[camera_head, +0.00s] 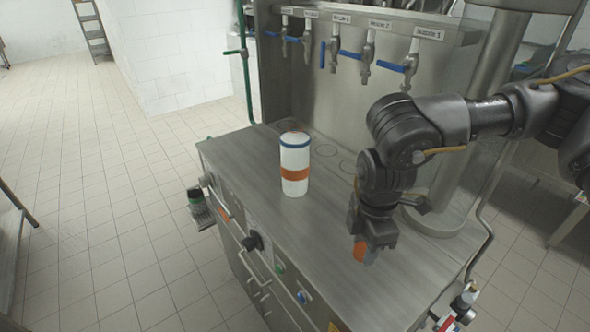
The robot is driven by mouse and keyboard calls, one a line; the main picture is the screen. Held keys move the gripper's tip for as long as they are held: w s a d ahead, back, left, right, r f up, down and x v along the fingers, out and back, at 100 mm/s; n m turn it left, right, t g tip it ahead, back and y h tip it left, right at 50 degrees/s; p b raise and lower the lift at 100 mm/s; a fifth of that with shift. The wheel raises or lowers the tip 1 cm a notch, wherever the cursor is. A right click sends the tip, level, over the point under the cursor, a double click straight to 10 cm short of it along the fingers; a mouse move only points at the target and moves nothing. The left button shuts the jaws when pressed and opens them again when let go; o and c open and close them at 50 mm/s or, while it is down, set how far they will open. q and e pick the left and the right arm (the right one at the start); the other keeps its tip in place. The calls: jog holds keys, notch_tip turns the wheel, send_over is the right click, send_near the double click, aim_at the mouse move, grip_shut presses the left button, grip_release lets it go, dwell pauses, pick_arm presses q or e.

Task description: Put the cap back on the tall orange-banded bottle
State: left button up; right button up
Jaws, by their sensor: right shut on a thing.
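The tall white bottle (295,160) with an orange band and a blue ring near its top stands upright on the steel counter. A small reddish-brown bit shows at its top edge; I cannot tell whether it belongs to the bottle or lies behind it. My right gripper (366,254) points down over the counter, to the right of the bottle and nearer to me, apart from it. It is shut on an orange cap (359,251), partly hidden by the fingers. My left gripper is out of view.
The steel counter (255,160) is clear around the bottle, with faint circles marked behind it. A row of taps with blue handles (366,62) hangs on the back panel. A steel column (457,140) stands at the right, close to my right arm.

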jog(key=d+m, duration=0.1)
jog(key=m, duration=0.2)
jog(key=d+f+m, duration=0.1)
jog(key=m, duration=0.2)
jog(key=d+f+m, duration=0.1)
jog(key=d+m, duration=0.1)
jog(key=m, duration=0.1)
jog(key=shift+w, duration=0.25)
jog(key=m, duration=0.1)
jog(key=d+m, duration=0.1)
jog(key=m, duration=0.1)
jog(key=d+f+m, duration=0.1)
jog(key=m, duration=0.1)
